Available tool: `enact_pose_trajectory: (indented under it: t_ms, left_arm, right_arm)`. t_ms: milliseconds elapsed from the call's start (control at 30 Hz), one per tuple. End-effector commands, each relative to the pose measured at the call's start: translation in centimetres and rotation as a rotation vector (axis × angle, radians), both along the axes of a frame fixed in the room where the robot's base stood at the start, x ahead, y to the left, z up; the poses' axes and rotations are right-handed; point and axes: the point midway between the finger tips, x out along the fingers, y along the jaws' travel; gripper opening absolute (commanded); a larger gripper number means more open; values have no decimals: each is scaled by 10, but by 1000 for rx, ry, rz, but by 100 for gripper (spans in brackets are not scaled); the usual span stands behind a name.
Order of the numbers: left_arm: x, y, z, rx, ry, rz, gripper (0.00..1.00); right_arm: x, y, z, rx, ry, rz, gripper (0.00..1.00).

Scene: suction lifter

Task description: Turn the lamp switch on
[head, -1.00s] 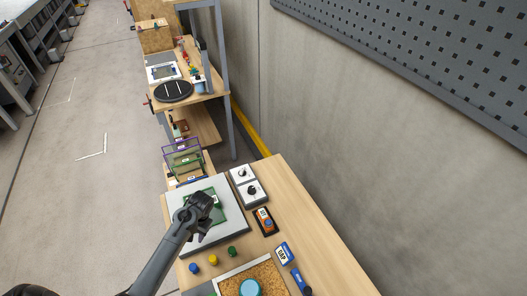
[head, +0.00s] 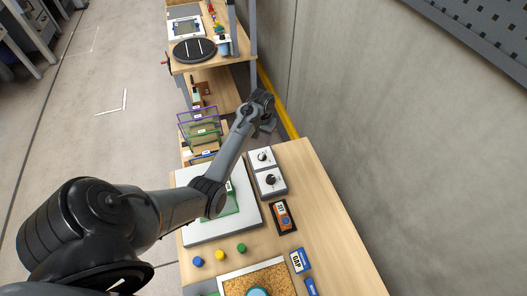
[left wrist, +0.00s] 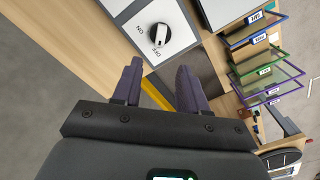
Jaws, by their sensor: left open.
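Two switch boxes with dark round knobs stand at the table's far edge in the head view, a far one (head: 262,159) and a near one (head: 270,183). In the left wrist view, a black knob (left wrist: 159,37) with a white bar sits on a white plate marked ON and OFF; the bar's lower end is by OFF. I cannot tell which box is for the lamp. My left gripper (head: 264,117) is open and empty, above and beyond the far box. Its fingertips (left wrist: 160,70) are apart from the knob. My right gripper is out of view.
A white panel with a green plate (head: 232,204) lies left of the boxes, partly hidden by my arm. An orange device (head: 282,216) and several coloured buttons are nearer. Coloured frames (head: 199,130) stand beyond the table. The table's right side is clear.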

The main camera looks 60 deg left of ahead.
Motion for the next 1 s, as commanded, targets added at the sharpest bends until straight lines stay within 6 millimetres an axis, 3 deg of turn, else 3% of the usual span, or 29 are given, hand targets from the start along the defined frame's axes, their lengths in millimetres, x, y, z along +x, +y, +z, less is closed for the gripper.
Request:
enact_pose_trajectory:
  t_ms: [600,1000]
  left_arm:
    - [-1,0,-88,-1,4,0,43]
    - [-1,0,-101,0,1,0,43]
  right_arm:
    - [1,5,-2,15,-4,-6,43]
    - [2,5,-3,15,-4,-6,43]
